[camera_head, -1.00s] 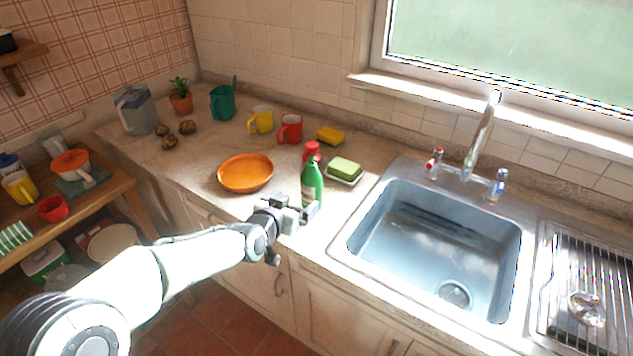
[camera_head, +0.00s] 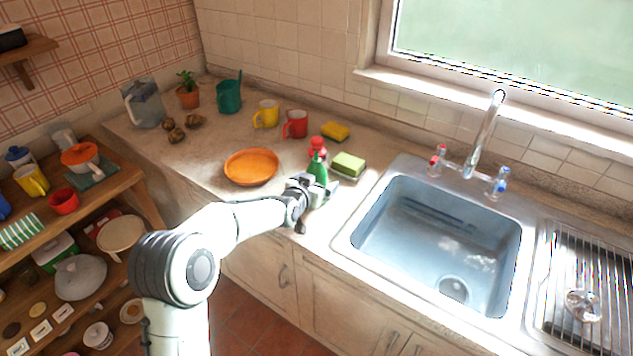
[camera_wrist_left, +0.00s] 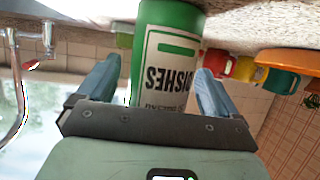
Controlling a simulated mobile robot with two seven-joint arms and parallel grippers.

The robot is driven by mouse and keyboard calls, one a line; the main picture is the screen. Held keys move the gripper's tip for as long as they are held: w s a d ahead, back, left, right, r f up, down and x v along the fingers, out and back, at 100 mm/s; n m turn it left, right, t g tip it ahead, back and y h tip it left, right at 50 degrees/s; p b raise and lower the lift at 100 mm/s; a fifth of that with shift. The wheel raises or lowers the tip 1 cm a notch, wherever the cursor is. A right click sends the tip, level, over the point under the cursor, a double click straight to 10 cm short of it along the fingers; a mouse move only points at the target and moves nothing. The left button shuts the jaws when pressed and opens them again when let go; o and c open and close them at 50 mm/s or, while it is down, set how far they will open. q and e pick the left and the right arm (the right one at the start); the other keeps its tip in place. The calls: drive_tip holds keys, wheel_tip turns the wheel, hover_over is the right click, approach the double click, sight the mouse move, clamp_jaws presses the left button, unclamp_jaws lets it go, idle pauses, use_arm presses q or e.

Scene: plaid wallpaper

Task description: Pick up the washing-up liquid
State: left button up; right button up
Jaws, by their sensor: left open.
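The washing-up liquid is a green bottle with a red cap (camera_head: 317,165), standing upright on the counter left of the sink. My left gripper (camera_head: 318,191) is at the near side of the bottle and hides its lower part. In the left wrist view, which is upside down, the green bottle (camera_wrist_left: 165,50) with its "DISHES" label stands between the two open fingers (camera_wrist_left: 158,88). The fingers are on either side of it; whether either touches it I cannot tell. My right gripper is not in view.
A green-topped sponge (camera_head: 348,164) on a dish lies close right of the bottle. An orange plate (camera_head: 251,167) lies to the left, red (camera_head: 295,124) and yellow (camera_head: 266,114) mugs behind. The sink (camera_head: 436,236) is at right.

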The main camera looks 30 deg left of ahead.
use_arm(q)
drive_tip(key=c, duration=1.2)
drive_tip(key=shift+r, duration=0.1)
